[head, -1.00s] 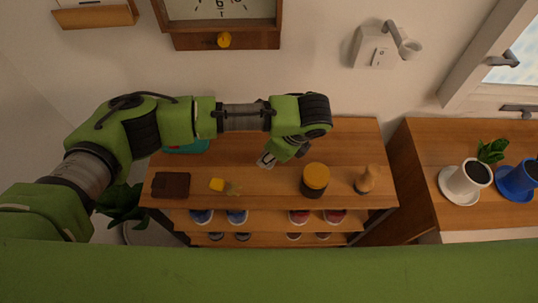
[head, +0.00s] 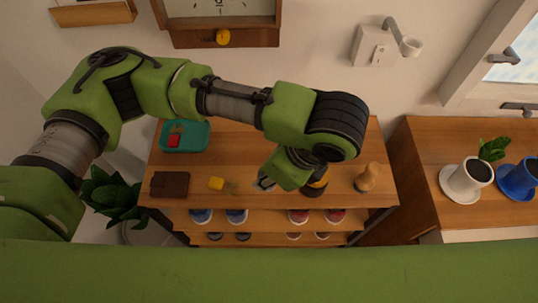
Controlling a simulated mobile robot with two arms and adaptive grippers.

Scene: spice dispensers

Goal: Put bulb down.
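My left gripper (head: 264,181) hangs low over the front middle of the wooden shelf top (head: 255,150), pointing down and to the left. Its fingertips are small and partly hidden by its own body, so I cannot tell whether they are open or shut. I cannot make out a bulb in or under them. A small yellow block (head: 216,184) and a dull greenish-brown piece (head: 233,187) lie just left of the fingertips. My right gripper is not in view.
A dark jar with a yellow lid (head: 317,184) stands right of the gripper, partly hidden by it. A tan, bulb-shaped item (head: 367,177) stands farther right. A brown block (head: 170,185) and a teal tray (head: 197,143) are at left. Potted plants stand right.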

